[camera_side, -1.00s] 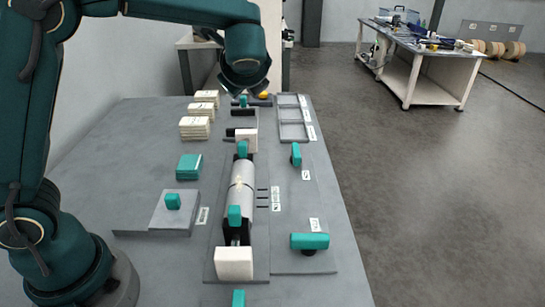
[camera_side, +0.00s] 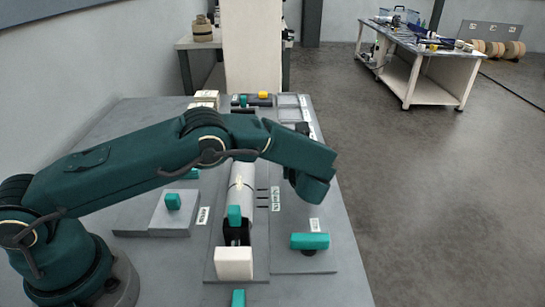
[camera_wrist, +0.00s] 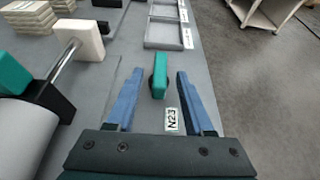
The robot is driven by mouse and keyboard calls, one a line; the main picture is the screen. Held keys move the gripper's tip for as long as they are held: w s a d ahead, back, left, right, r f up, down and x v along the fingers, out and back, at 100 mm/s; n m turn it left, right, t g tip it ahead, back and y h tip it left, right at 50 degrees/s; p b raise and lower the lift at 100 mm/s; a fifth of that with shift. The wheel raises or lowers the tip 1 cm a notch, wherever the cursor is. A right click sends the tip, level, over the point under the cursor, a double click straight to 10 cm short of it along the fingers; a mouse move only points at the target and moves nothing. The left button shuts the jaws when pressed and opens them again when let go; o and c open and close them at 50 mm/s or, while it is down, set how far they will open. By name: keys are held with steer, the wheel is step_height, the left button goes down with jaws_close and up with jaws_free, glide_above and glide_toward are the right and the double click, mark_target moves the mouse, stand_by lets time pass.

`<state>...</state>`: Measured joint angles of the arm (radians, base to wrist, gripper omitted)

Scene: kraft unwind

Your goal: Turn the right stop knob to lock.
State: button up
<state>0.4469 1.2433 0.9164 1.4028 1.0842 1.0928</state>
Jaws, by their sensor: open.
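In the wrist view, a teal knob (camera_wrist: 160,75) stands upright on the grey panel, its long side running away from me. My gripper (camera_wrist: 160,74) is open, with one blue finger on each side of the knob and a gap showing on both sides. I cannot tell how far above the panel the fingertips are. A white label (camera_wrist: 172,119) lies just below the knob. In the side view my arm hides this knob and the fingers. A second teal knob (camera_side: 310,241) there lies crosswise on the near part of the right panel. I cannot read either label.
A white roll (camera_side: 241,188) with teal clamp handles and a white end block (camera_side: 233,263) stands left of the panel. A grey tray (camera_wrist: 166,31) lies beyond the upright knob. Paper stacks (camera_wrist: 29,20) sit far left.

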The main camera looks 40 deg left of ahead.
steer(key=shift+x, duration=1.1)
jaws_close()
steer(key=shift+w+r+n+g+y, duration=0.1)
steer(key=shift+w+n+g+y, duration=0.15)
steer(key=shift+n+g+y, duration=0.3)
steer(key=shift+s+d+n, duration=0.1)
steer(key=shift+s+n, duration=0.05)
steer(key=shift+n, duration=0.1)
jaws_free()
